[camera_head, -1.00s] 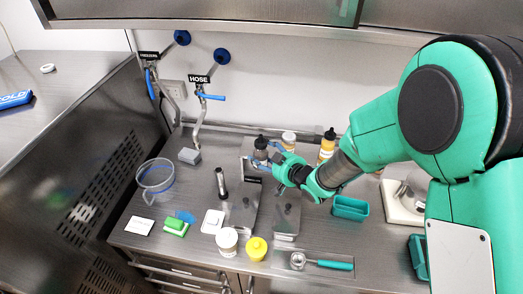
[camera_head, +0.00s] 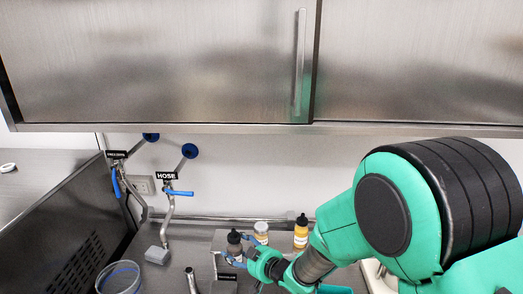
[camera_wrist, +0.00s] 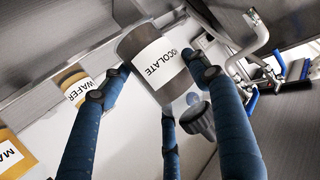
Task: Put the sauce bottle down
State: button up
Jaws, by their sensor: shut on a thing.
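The sauce bottle is a dark bottle (camera_head: 235,242) with a black cap. In the wrist view the bottle (camera_wrist: 155,58) has a white label, partly cut off, reading "OCOLATE". My gripper (camera_head: 238,256) is at the bottle, and its blue fingers (camera_wrist: 155,80) close around it in the wrist view. The bottle is beside two other bottles near the back wall. Its base is hidden in the head view, so I cannot tell whether it touches the surface under it.
A WAFER bottle (camera_wrist: 76,88) and a yellow bottle (camera_head: 301,234) stand close to the right in the head view. Hose taps (camera_head: 170,205) are on the left. A clear round container (camera_head: 120,278) stands at front left. Steel cupboards (camera_head: 160,60) hang above.

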jog(key=w+d+f+m+t+h+b, duration=0.1)
jog(key=d+f+m+h, duration=0.3)
jog(key=d, duration=1.2)
jog(key=w+d+f+m+t+h+b, duration=0.1)
jog(key=d+f+m+t+h+b, duration=0.2)
jog(key=d, duration=1.2)
notch_tip(320, 180, down, 3)
jog(key=m+h+b, duration=0.1)
jog(key=h, duration=0.1)
jog(key=shift+d+r+m+h, duration=0.15)
jog(key=shift+d+m+h, duration=0.25)
jog(key=shift+r, duration=0.1)
